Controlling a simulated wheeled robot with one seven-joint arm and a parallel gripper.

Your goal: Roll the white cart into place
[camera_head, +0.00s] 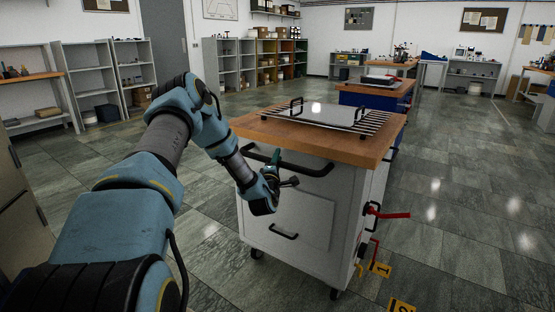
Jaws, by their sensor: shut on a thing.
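The white cart (290,212) stands on casters in the middle of the camera_head view. It has a wooden top (270,132), a black push handle (313,171) under the top edge and a lower drawer pull (284,232). My arm reaches in from the lower left. My gripper (277,170) is at the left-middle part of the push handle and shut on it; the wrist partly hides the contact. A metal tray with black handles (335,113) lies on a rack on the top.
Red levers (387,213) stick out from the cart's right side. Blue cabinets (372,100) stand behind the cart. Shelves (90,79) line the back left. Tiled floor is open on the right.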

